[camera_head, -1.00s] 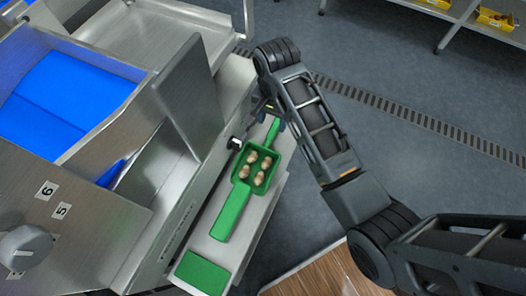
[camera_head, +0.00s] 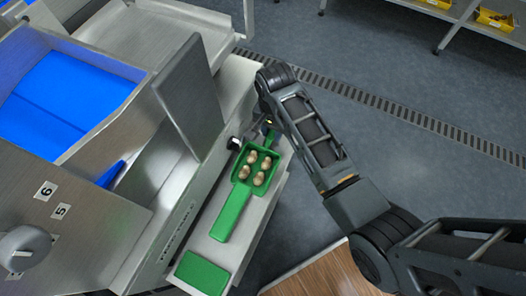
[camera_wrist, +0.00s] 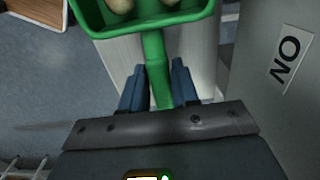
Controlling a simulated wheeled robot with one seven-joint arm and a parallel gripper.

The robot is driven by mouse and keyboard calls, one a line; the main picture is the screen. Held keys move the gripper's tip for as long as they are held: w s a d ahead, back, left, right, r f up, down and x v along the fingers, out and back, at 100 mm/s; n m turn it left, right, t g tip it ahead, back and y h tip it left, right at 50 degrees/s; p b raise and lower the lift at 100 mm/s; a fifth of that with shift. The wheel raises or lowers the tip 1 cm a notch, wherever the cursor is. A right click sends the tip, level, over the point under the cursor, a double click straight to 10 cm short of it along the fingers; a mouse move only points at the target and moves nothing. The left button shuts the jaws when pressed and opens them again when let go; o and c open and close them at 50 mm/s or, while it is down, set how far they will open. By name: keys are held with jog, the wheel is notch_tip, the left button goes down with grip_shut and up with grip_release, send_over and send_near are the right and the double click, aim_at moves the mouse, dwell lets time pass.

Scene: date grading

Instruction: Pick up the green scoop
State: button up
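The green scoop (camera_head: 238,181) has a square pan holding several brown dates (camera_head: 258,179). Its pan also shows at the top of the wrist view (camera_wrist: 150,22). The scoop's handle (camera_wrist: 157,68) runs from the pan toward my gripper (camera_wrist: 160,82). The two dark blue fingers lie on either side of the handle, close to it. I cannot tell whether they press on it. In the head view my gripper (camera_head: 266,127) is at the handle's far end, mostly hidden by my arm.
A long green piece (camera_head: 231,213) and a green block (camera_head: 202,272) lie on the narrow pale ledge (camera_head: 219,248). The steel machine with its upright plate (camera_head: 190,95) stands close on the left. Open floor (camera_head: 400,150) lies on the right.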

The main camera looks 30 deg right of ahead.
grip_shut()
jog(key=shift+r, duration=0.1)
